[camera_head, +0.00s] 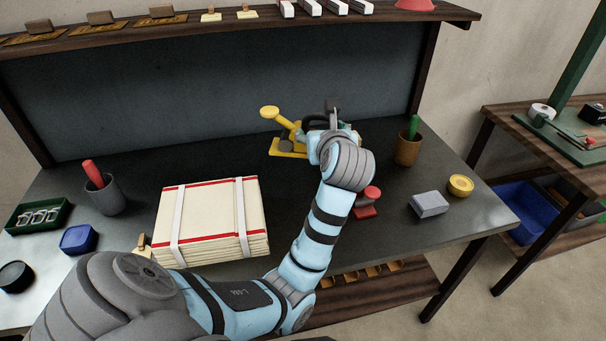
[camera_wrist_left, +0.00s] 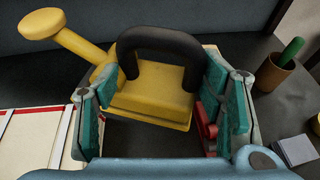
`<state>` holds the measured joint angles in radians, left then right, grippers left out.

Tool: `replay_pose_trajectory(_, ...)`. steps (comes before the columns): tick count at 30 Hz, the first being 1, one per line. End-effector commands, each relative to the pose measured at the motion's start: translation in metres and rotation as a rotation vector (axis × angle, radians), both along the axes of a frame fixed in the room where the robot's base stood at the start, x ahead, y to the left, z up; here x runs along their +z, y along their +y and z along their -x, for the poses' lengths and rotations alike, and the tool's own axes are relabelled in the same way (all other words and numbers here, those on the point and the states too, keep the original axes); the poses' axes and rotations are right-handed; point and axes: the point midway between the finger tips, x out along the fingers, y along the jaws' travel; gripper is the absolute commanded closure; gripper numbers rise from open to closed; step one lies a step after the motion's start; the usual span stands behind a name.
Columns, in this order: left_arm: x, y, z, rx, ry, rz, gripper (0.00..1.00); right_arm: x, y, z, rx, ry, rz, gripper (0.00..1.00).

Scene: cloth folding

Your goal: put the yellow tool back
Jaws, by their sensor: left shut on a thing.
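The yellow tool (camera_wrist_left: 152,92) is a yellow block with a black arched handle, between my left gripper's fingers in the left wrist view. My left gripper (camera_wrist_left: 162,118) is shut on it, with teal pads on either side. I cannot tell whether the tool touches the table. My right gripper is not in view.
A cream cloth stack (camera_head: 210,215) with white straps lies front left. A red-handled stand (camera_head: 368,203) is right of my forearm. A brown cup (camera_head: 408,149), grey block (camera_head: 429,204) and yellow roll (camera_head: 460,185) stand at right. A shelf (camera_head: 230,22) runs along the back.

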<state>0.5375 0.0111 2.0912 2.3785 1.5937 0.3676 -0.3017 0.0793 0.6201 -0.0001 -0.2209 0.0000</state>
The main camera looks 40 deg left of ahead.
Motion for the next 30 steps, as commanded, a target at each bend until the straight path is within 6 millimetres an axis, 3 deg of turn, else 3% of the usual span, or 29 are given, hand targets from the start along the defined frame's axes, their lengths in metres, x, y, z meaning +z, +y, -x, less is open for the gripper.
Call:
replay_pose_trajectory(2,-0.014,-0.001,0.003,-0.013,-0.001,-0.003,0.99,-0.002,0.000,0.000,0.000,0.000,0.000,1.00)
replay_pose_trajectory(13,-0.135,-0.001,0.003,-0.011,0.001,-0.002,0.99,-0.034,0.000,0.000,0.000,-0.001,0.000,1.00)
replay_pose_trajectory(26,-0.198,-0.001,0.003,-0.010,-0.001,-0.002,0.99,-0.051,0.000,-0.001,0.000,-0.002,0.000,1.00)
replay_pose_trajectory(30,-0.200,-0.001,0.002,-0.010,-0.003,-0.002,0.99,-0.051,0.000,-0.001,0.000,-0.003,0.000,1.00)
